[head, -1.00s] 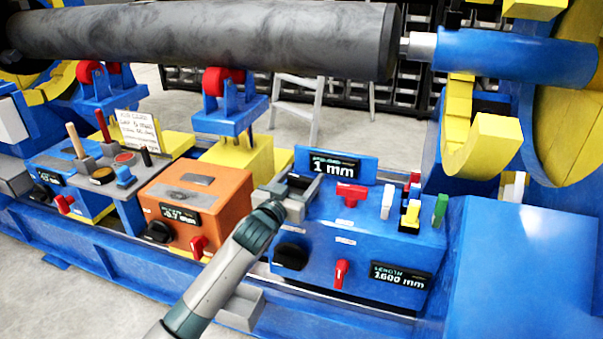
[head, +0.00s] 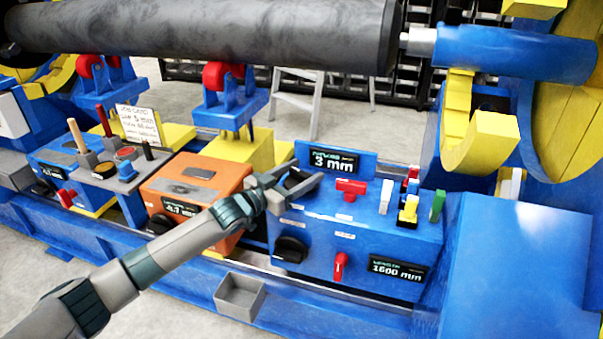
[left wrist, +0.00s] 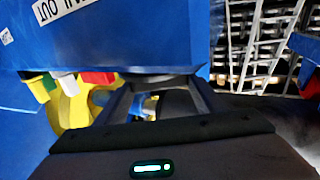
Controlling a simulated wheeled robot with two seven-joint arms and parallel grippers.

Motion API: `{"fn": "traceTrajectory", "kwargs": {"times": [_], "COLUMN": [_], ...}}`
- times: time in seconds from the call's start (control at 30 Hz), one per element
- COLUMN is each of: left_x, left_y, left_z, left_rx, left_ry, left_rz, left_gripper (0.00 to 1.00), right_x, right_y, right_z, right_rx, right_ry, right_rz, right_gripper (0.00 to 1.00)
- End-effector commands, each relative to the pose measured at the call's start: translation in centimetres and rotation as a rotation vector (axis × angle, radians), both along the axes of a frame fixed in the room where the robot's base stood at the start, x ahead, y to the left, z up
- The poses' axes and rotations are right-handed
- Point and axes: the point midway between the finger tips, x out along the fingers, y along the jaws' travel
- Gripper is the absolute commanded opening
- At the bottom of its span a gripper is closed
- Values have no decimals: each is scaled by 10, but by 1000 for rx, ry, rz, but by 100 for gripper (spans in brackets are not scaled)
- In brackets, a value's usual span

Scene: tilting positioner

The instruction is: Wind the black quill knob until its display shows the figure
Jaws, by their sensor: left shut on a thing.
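The black quill knob (head: 295,177) sits on top of the blue control box (head: 330,225), at its rear left corner. My left gripper (head: 293,184) is shut on it, its two fingers on either side of the knob and partly hiding it. The display (head: 335,161) just behind shows 3 mm; its small label is blurred. In the left wrist view the fingers (left wrist: 160,88) reach over the box's edge, and the knob is mostly hidden or dark there. My right gripper is out of view.
The box also carries a red handle (head: 351,187), white, yellow and green levers, another black knob (head: 291,249), a red switch (head: 340,265) and a 1600 mm display (head: 397,270). An orange box (head: 190,190) stands left. A written card (head: 138,124) stands farther left, partly unreadable.

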Motion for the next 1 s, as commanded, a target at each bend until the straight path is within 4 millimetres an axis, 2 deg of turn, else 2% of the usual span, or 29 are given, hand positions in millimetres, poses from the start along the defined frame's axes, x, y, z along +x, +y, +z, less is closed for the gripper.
{"fn": "traceTrajectory", "kwargs": {"times": [0.67,0.7,0.73,1.0], "left_x": [0,0,0,0], "left_y": [1,1,1,0], "left_z": [0,0,0,0], "left_rx": [1,1,1,1], "left_ry": [-1,-1,-1,-1], "left_rz": [-44,-44,-44,-45], "left_gripper": [40,65,70,70], "right_x": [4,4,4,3], "right_y": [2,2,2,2], "right_z": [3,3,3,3], "right_rx": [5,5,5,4], "right_ry": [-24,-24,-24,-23], "right_rz": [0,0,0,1], "right_gripper": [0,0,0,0]}}
